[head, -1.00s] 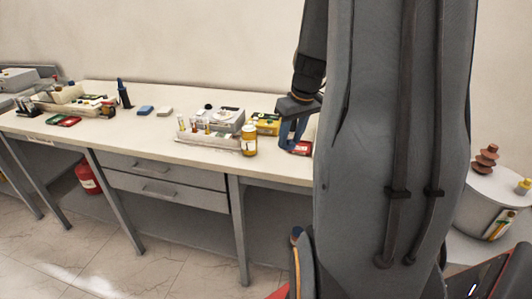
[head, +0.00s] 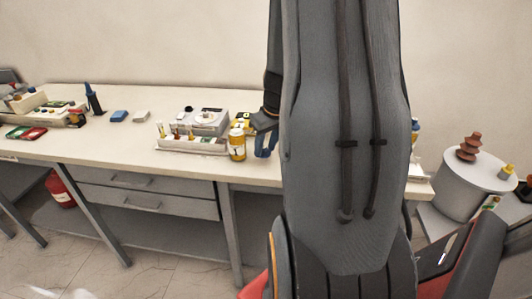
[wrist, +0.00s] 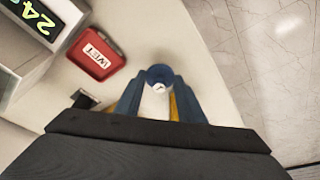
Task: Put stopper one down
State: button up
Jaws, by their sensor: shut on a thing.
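My gripper (head: 265,146) shows in the head view as blue fingers pointing down over the right part of the white bench, partly behind my arm. In the wrist view my gripper (wrist: 158,98) is shut on a small round blue piece, which I take to be stopper one (wrist: 160,75), at the fingertips. The lower part of the piece is hidden between the fingers. Below the fingertips are the bench's pale top and its edge. A red tray (wrist: 97,55) marked WET lies to the left of the fingers in the wrist view.
A device with a lit display (wrist: 38,20) stands at the upper left in the wrist view. In the head view a rack of small bottles (head: 190,146) and an amber bottle (head: 237,145) stand left of my gripper. A grey transformer tank (head: 465,187) with a brown bushing (head: 468,148) stands at right.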

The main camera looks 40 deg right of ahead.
aim_at(266, 154)
jog(key=shift+d+f, duration=0.1)
jog(key=shift+f, duration=1.45)
jog(key=o, duration=1)
jog(key=shift+f, duration=0.1)
jog(key=b+v, duration=0.2)
jog(key=v, duration=1)
jog(key=s+a+f+g, duration=0.1)
jog(key=s+a+f, duration=0.1)
jog(key=a, duration=1.2)
jog(key=s+a+f, duration=0.3)
jog(key=a, duration=1.1)
jog(key=shift+f+n+g, duration=0.15)
jog(key=shift+n+g, duration=0.25)
